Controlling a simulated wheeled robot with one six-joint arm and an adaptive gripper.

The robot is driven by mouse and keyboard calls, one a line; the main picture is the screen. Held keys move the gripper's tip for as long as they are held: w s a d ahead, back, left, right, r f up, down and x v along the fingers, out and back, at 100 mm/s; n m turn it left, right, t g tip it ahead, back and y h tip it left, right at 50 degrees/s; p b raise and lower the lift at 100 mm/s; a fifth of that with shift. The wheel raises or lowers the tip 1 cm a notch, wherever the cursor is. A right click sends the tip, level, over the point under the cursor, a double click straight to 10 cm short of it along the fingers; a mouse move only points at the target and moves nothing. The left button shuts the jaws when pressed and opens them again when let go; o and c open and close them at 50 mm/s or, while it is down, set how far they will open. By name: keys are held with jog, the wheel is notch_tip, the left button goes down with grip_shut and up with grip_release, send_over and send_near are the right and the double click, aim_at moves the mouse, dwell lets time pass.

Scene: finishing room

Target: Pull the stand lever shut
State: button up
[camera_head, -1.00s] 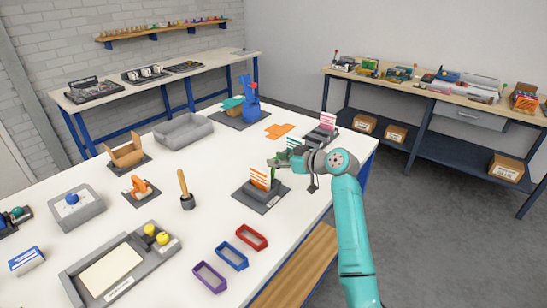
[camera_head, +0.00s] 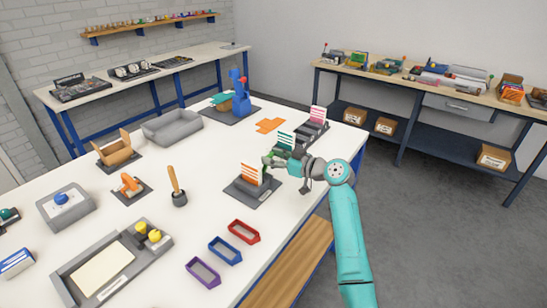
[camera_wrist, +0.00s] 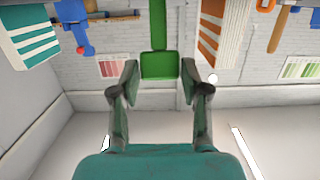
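A stand with an orange-and-white striped card (camera_head: 250,174) sits on a dark base plate on the white table. A green lever (camera_wrist: 160,40) with a wider green end block (camera_wrist: 160,66) shows in the wrist view, beside the striped card (camera_wrist: 222,30). My gripper (camera_head: 270,161) is at the right side of that stand in the head view. In the wrist view, the fingers of my gripper (camera_wrist: 159,75) are apart, one on each side of the block. Whether they touch it I cannot tell. The lever is mostly hidden in the head view.
Stands with a teal-striped card (camera_head: 285,140) and a pink-striped card (camera_head: 318,115) are just behind. Red (camera_head: 244,231), blue (camera_head: 225,250) and purple (camera_head: 203,272) frames lie in front.

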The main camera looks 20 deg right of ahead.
jog(key=shift+o, duration=1)
jog(key=v, duration=1.2)
